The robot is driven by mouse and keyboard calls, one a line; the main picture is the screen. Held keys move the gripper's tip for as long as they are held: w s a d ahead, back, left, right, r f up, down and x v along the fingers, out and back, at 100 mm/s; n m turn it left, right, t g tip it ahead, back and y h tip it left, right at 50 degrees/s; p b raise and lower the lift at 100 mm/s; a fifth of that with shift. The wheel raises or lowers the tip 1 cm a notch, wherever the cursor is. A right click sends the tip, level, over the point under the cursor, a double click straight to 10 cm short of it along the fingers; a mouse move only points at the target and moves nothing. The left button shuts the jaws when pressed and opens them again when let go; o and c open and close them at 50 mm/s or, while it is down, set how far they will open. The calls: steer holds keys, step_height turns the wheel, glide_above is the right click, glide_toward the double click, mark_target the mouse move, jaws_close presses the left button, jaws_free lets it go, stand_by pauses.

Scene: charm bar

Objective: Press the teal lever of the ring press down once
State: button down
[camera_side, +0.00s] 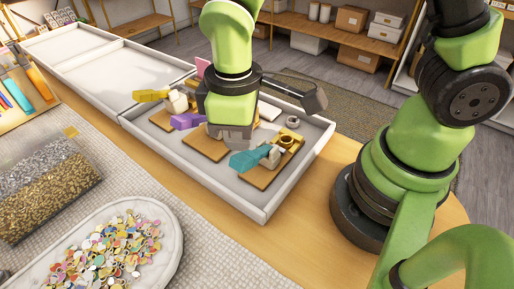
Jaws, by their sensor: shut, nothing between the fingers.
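The ring press stands on a wooden base (262,176) in the near right part of a white tray (237,203). Its teal lever (246,159) points left from the pale press body (271,156). My gripper (230,142) is shut and empty. It hangs pointing down, just behind and left of the teal lever in the picture. Whether its fingertips touch the lever or the base beneath cannot be told.
Presses with a purple lever (187,121) and a yellow lever (149,96) stand left of my gripper. An empty tray section (105,70) lies far left. A dish of colourful charms (112,250) and a bag of gold and silver pieces (45,185) lie at the front left.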

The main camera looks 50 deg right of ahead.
steer(key=shift+r, duration=2.65)
step_height(320, 180, up, 9)
steer(key=s+d+r+m+t+y, duration=0.2)
steer(key=s+d+r+m+t, duration=0.1)
steer(key=s+d+m+t, duration=0.4)
steer(key=s+d+m, duration=0.1)
steer(key=d+m, duration=0.1)
steer(key=m, duration=0.1)
steer(key=shift+d+r, duration=0.2)
